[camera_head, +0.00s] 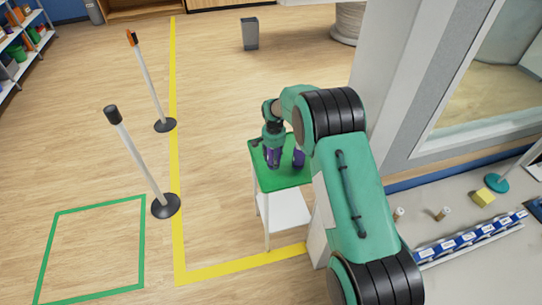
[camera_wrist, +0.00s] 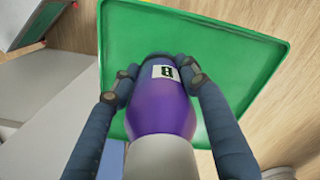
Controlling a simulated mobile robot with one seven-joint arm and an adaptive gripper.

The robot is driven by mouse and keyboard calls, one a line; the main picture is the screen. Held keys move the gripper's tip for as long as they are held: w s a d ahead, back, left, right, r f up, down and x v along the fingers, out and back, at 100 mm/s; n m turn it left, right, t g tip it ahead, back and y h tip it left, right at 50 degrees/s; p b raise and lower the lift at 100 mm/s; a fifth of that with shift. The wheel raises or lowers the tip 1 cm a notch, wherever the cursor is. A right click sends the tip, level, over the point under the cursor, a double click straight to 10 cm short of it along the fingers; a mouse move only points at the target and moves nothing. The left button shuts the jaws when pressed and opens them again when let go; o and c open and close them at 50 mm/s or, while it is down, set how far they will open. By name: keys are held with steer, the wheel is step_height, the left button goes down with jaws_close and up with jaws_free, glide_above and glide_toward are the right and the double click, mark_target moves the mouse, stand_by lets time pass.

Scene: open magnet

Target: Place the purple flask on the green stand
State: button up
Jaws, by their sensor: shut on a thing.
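The purple flask (camera_wrist: 160,112) has a pale label with a dark letter and a grey end towards the wrist camera. My gripper (camera_wrist: 160,77) has its two dark fingers closed around it, one on each side. The green stand's top (camera_wrist: 225,35) fills the space behind the flask in the wrist view. In the head view my gripper (camera_head: 273,158) is over the left part of the stand's green top (camera_head: 285,181), with purple showing at the fingers. I cannot tell whether the flask touches the top. A second purple patch (camera_head: 298,157) shows just right, partly behind my arm.
The stand has white legs and a white lower shelf (camera_head: 285,210). A pale pillar (camera_head: 385,90) rises close on its right. Two posts with round bases (camera_head: 165,205) stand to the left. Yellow tape (camera_head: 178,180) marks the floor. A counter with small items (camera_head: 483,197) is at right.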

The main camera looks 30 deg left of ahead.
steer(key=shift+w+a+f, duration=0.15)
steer(key=shift+w+a, duration=0.85)
steer(key=shift+w, duration=0.15)
steer(key=shift+w+a+f, duration=0.1)
steer(key=shift+w+a, duration=0.9)
steer(key=shift+w, duration=0.15)
steer(key=shift+f, duration=0.1)
steer(key=shift+f, duration=1.65)
steer(key=shift+f+b, duration=0.1)
steer(key=shift+b, duration=0.25)
steer(key=o, duration=1.3)
steer(key=shift+o, duration=0.2)
step_height(320, 180, up, 12)
steer(key=shift+p, duration=0.45)
